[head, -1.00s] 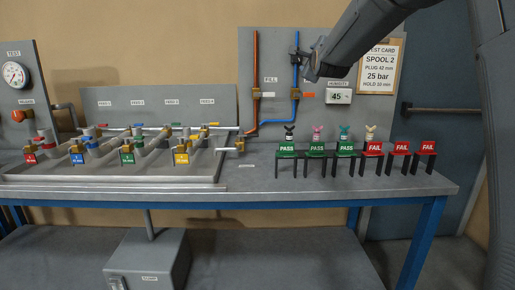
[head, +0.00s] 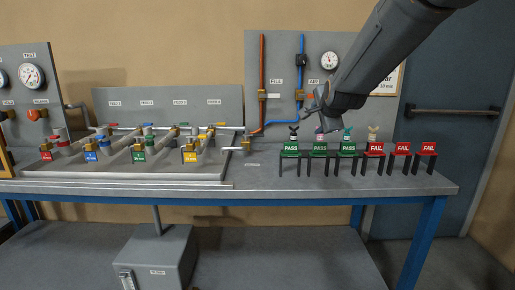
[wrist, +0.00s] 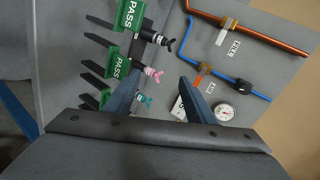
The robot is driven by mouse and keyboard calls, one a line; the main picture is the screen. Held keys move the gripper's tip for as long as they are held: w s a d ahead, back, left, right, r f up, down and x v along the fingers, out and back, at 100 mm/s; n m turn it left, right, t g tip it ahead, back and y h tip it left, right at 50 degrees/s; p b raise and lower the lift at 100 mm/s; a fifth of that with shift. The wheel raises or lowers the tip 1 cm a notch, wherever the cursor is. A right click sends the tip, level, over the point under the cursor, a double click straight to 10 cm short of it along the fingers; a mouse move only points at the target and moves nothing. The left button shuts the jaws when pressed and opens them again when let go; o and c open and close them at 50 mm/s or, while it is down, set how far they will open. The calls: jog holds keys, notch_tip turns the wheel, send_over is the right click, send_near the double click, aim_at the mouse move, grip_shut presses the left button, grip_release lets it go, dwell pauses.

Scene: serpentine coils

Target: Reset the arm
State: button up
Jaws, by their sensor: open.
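My gripper (head: 314,106) is in front of the grey back panel, just above the row of small stands on the right of the bench. It also shows in the wrist view (wrist: 157,80), with its two fingers apart and nothing between them in its grip. Beyond the fingers, the wrist view shows green PASS stands (wrist: 118,66) holding plugs with black, pink (wrist: 153,74) and teal (wrist: 144,99) wing tops. My arm (head: 390,50) reaches in from the upper right and hides part of the panel and the test card.
Red FAIL stands (head: 401,149) stand right of the green PASS stands (head: 290,148). Blue pipe (head: 301,80) and orange pipe (head: 262,70) run up the panel close to my gripper. Manifold coils in a tray (head: 120,178) fill the bench's left side. The bench front (head: 330,185) is clear.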

jog(key=s+f+n+g, duration=0.4)
jog(key=s+f, duration=0.3)
jog(key=s, duration=0.7)
jog(key=s+f+n+g+p, duration=0.1)
jog(key=s+f+n+g, duration=0.3)
jog(key=s, duration=1)
jog(key=s+f+n+g+p, duration=0.1)
jog(key=s+f+n+g, duration=0.3)
jog(key=s+f+n, duration=0.3)
jog(key=s+f, duration=0.4)
jog(key=s, duration=0.3)
jog(key=shift+f+n, duration=0.3)
